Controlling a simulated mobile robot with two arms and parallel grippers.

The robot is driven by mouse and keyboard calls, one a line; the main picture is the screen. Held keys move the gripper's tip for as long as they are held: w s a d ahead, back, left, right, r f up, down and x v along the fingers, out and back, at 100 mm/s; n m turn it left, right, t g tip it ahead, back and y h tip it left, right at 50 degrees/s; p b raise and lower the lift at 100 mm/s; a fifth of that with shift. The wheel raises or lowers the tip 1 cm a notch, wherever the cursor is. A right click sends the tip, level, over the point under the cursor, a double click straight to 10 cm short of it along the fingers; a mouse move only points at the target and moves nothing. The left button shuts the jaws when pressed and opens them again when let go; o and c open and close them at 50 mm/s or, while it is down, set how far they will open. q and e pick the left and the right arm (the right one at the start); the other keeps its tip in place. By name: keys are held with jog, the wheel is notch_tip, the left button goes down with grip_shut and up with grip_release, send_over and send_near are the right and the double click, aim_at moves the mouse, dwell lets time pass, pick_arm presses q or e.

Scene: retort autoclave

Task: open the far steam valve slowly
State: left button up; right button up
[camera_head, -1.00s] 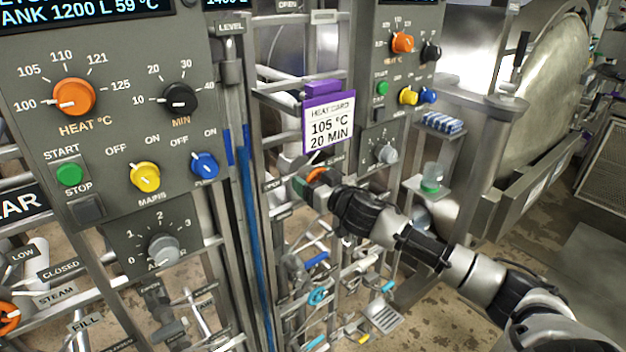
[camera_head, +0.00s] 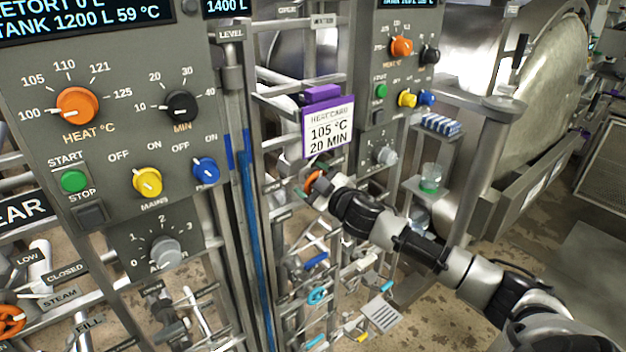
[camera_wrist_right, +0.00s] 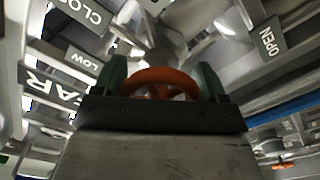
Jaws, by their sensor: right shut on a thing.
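The far steam valve has an orange handwheel (camera_head: 313,180), seen below the heat card in the head view. It also shows in the right wrist view (camera_wrist_right: 160,78), where the fingers sit on either side of its rim. My right gripper (camera_head: 310,189) is shut on this handwheel. In the wrist view the two green-tipped fingers of the right gripper (camera_wrist_right: 160,85) press at its left and right. The wheel's lower part is hidden behind the gripper body. Tags reading OPEN (camera_wrist_right: 267,41) and LOW (camera_wrist_right: 82,62) stand around the valve. My left gripper is not in view.
A purple-edged heat card (camera_head: 328,127) reading 105 °C, 20 MIN hangs just above my right gripper. The near control panel (camera_head: 110,140) stands at the left. Another orange handwheel (camera_head: 10,320) is at the lower left. Pipes and blue-handled valves (camera_head: 316,262) crowd the space below.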

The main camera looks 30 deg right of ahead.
jog(key=n, duration=0.4)
jog(key=shift+r+n+p, duration=0.1)
jog(key=shift+n+p, duration=0.3)
jog(key=n, duration=0.5)
jog(key=shift+p, duration=0.4)
jog(key=n+p, duration=0.1)
jog(key=n, duration=0.4)
jog(key=shift+r, duration=0.1)
jog(key=n, duration=0.4)
jog(key=shift+n+p, duration=0.3)
jog(key=shift+p, duration=0.1)
jog(key=shift+n, duration=0.3)
jog(key=o, duration=0.9)
jog(key=shift+s, duration=0.15)
